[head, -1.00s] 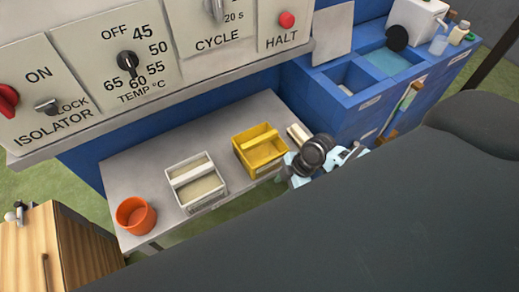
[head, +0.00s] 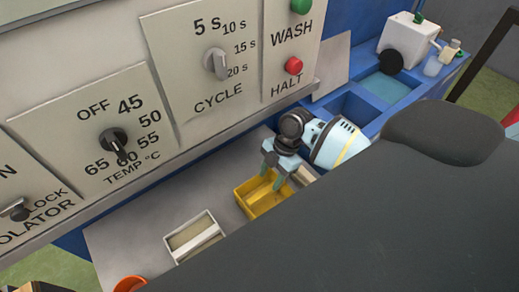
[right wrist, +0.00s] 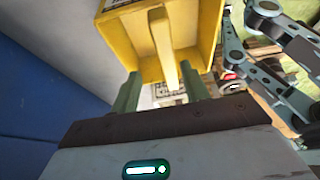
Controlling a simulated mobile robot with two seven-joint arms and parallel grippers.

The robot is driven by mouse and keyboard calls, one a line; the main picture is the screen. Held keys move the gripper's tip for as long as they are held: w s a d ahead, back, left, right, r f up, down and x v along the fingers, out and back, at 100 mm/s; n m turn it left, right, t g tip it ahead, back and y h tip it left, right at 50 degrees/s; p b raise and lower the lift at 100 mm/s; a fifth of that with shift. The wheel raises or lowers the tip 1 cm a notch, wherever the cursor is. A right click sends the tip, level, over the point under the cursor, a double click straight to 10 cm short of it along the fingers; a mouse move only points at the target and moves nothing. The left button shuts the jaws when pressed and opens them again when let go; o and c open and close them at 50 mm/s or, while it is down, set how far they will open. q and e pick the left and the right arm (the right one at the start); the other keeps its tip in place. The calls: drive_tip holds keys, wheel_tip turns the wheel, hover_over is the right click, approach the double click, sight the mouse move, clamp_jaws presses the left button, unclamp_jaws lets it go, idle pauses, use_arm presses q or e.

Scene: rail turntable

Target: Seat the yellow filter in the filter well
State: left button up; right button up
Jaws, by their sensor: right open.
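The yellow filter (head: 250,205) is an open yellow box with a bar handle across its top, standing on the grey shelf below the control panel. My right gripper (head: 275,179) is over it in the head view, fingers pointing down at the handle. In the right wrist view my right gripper (right wrist: 162,92) is open, its two green fingers apart, with the end of the yellow filter's handle (right wrist: 163,45) showing between them. I cannot tell if either finger touches it. I cannot make out which opening is the filter well. My left gripper is not seen.
A white box with a bar handle (head: 193,237) stands left of the yellow filter, and an orange cup (head: 130,284) is further left. The blue counter (head: 330,85) at the right has a dark recess (head: 352,106). Grey jointed links (right wrist: 290,95) show in the wrist view.

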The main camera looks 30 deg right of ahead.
sight(268, 188)
drive_tip(key=shift+s+a, duration=0.1)
drive_tip(key=shift+s, duration=0.3)
drive_tip(key=shift+s+a+f, duration=0.1)
drive_tip(key=shift+a+f, duration=0.05)
drive_tip(key=shift+f, duration=0.25)
drive_tip(key=shift+x, duration=0.75)
drive_tip(key=shift+f, duration=0.15)
drive_tip(key=shift+a+f, duration=0.2)
drive_tip(key=shift+f, duration=0.15)
drive_tip(key=x, duration=0.4)
drive_tip(key=shift+s+f, duration=0.1)
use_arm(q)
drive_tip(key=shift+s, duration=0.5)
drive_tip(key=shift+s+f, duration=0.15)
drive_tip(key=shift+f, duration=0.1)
use_arm(e)
drive_tip(key=shift+f, duration=0.2)
